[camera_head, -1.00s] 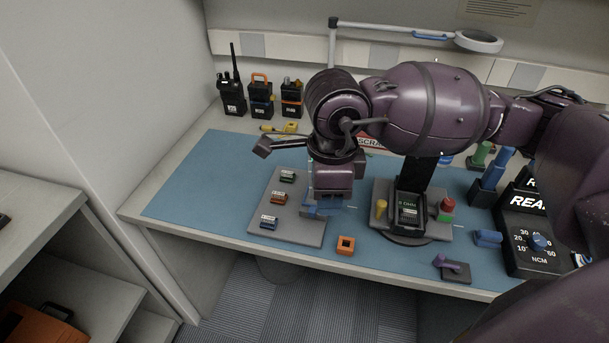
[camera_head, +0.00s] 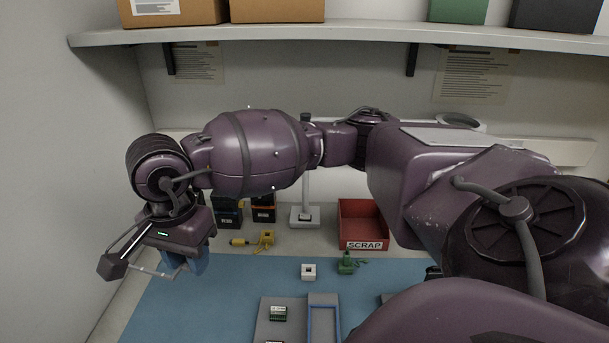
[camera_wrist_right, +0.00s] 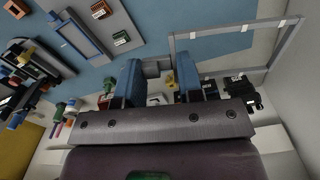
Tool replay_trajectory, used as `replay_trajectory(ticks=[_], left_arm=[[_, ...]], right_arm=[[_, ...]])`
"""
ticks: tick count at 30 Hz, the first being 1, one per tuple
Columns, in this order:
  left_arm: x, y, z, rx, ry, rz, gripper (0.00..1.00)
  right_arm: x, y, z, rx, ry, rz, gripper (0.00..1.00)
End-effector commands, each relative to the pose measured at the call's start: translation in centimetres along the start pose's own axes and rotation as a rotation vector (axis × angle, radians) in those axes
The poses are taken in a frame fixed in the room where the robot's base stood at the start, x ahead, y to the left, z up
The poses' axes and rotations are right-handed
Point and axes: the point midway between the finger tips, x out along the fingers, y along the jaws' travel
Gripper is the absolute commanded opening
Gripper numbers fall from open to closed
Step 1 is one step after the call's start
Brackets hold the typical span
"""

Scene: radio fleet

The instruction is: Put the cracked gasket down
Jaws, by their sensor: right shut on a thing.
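My right gripper (camera_head: 187,262) is over the left part of the bench, left of the red SCRAP bin (camera_head: 363,226). In the right wrist view its blue fingers (camera_wrist_right: 157,66) are shut on a thin grey rectangular frame with white marks (camera_wrist_right: 285,42), which looks like the cracked gasket. The frame sticks out to the right of the fingers, apart from the bench as far as I can tell. In the head view it shows only as a thin pale bar (camera_head: 155,272) under the gripper. My left gripper is not in view.
The blue mat (camera_head: 190,305) is clear at its left. A grey fixture with a blue-edged pocket (camera_head: 323,322), a white block (camera_head: 308,271) and a green part (camera_head: 348,262) are near its middle. A shelf (camera_head: 300,36) hangs above.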

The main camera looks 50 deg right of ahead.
Motion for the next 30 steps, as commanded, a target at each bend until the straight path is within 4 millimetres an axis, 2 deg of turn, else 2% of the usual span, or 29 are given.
replay_trajectory(ticks=[6, 17, 20, 30], left_arm=[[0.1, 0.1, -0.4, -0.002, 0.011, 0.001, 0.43], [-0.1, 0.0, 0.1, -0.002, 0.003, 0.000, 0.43], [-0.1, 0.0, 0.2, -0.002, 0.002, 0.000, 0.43], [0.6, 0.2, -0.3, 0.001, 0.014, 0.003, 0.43]], right_arm=[[0.0, 0.2, 0.0, -0.169, 0.000, 0.000, 0.12], [0.6, 0.2, 0.0, -0.210, -0.001, 0.001, 0.12], [2.1, 0.2, 0.0, -0.209, -0.003, 0.005, 0.12], [9.5, 0.3, 0.0, -0.208, -0.004, 0.005, 0.12]])
